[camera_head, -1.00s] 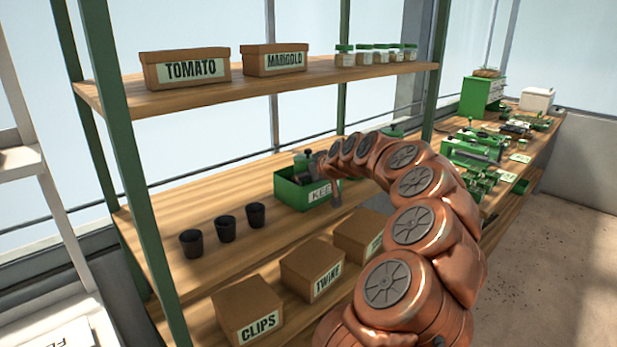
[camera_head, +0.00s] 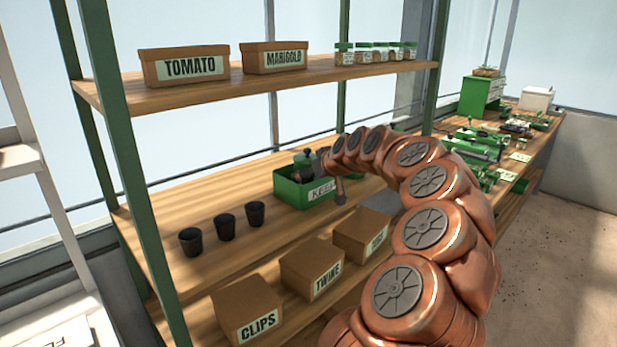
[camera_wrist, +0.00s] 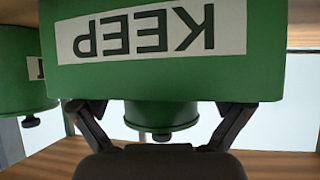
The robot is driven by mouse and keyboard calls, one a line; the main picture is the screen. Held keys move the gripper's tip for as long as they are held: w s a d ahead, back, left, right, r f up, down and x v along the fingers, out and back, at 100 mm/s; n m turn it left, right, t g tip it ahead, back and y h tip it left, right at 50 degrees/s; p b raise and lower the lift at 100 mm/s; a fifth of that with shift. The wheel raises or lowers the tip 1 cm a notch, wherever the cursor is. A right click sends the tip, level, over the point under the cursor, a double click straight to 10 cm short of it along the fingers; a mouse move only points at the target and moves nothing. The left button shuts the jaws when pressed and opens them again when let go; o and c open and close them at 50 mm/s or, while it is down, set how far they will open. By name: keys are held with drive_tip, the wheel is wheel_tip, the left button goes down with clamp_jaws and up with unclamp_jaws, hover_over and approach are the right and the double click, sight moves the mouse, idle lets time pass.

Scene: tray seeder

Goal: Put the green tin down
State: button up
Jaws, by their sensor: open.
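The green tin (camera_wrist: 161,116) stands upright behind the front wall of the green KEEP box (camera_wrist: 265,50); its rounded lid and dark knob show past the rim. The wrist picture is upside down. My gripper (camera_wrist: 163,106) is open, one finger on each side of the lid, with a gap on both sides. In the head view the tin's lid and knob (camera_head: 304,155) show above the KEEP box (camera_head: 319,203) on the middle shelf, next to my gripper (camera_head: 306,172). The tin's lower part is hidden by the box wall.
Another green labelled tin (camera_wrist: 22,70) stands beside the box in the wrist view. Dark pots (camera_head: 225,228) stand left of the box, with free shelf between. Cardboard boxes (camera_head: 312,270) sit below in front. The upper shelf (camera_head: 290,83) runs overhead.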

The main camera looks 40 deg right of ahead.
drive_tip(key=b+v, duration=0.2)
drive_tip(key=v, duration=0.8)
drive_tip(key=s+a+f+n+g+y, duration=0.1)
drive_tip(key=a+f+n+g+y, duration=0.15)
drive_tip(key=a, duration=1.25)
drive_tip(key=s+a+f+n+g+y, duration=0.15)
drive_tip(key=a+f, duration=0.25)
drive_tip(key=a, duration=1.1)
drive_tip(key=s+a+f+g, duration=0.3)
drive_tip(key=s+a+f, duration=0.1)
drive_tip(key=s+a, duration=0.15)
drive_tip(key=s+a+f+g, duration=0.2)
drive_tip(key=s+a+f, duration=0.25)
drive_tip(key=s, duration=0.25)
drive_tip(key=s+f+g, duration=0.2)
drive_tip(key=s, duration=0.5)
drive_tip(key=s+a+f+m+g+h, duration=0.1)
drive_tip(key=s+f, duration=0.1)
drive_tip(key=s, duration=0.5)
drive_tip(key=shift+a+f+g, duration=0.3)
drive_tip(key=shift+g, duration=0.1)
